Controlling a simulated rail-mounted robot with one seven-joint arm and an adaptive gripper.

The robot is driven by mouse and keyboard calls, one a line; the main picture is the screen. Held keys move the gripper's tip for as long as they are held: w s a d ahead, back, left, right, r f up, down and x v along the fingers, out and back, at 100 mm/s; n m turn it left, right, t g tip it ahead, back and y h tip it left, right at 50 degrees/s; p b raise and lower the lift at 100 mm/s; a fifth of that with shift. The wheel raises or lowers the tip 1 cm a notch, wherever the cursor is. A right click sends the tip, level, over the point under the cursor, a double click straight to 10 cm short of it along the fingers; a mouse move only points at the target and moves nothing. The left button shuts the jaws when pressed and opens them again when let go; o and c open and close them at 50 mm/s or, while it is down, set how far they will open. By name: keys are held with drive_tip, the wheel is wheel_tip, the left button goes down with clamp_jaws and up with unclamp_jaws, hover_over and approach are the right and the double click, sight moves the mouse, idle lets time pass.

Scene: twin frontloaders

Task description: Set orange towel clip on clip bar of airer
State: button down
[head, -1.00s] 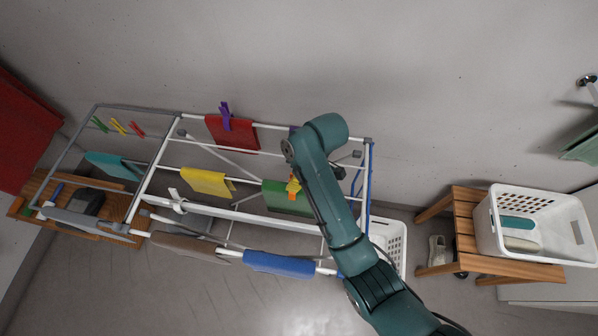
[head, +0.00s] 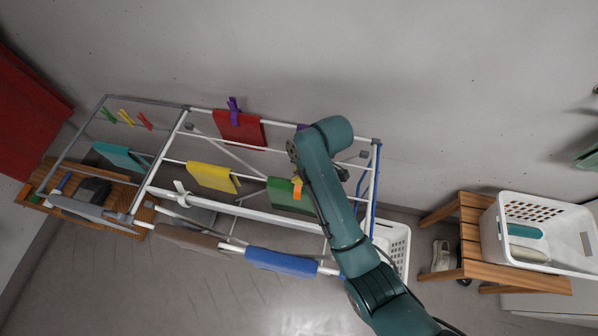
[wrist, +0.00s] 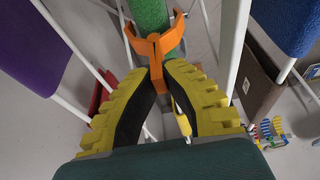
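The orange towel clip (wrist: 155,48) is held by its narrow end between the yellow ridged fingertips of my gripper (wrist: 162,78) in the wrist view. Its open curved jaws point away from the gripper, over the edge of the green towel (wrist: 150,14); I cannot tell whether they still grip it. In the head view the orange clip (head: 297,189) shows beside the green towel (head: 282,194), with my arm hiding most of the gripper. The airer (head: 165,150) stands at left; green, yellow and red clips (head: 126,117) sit along its far-left bar.
Yellow (head: 213,177), red (head: 239,127) and blue (head: 281,261) towels hang on nearby rails. A purple clip (head: 234,104) stands on the red towel. A wooden stool (head: 470,225) with a white basket (head: 507,248) is at right.

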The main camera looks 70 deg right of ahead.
drive_tip(key=shift+r, duration=0.1)
idle(0.4)
wheel_tip(320, 180, up, 6)
drive_tip(key=p, duration=0.5)
drive_tip(key=shift+r, duration=1.15)
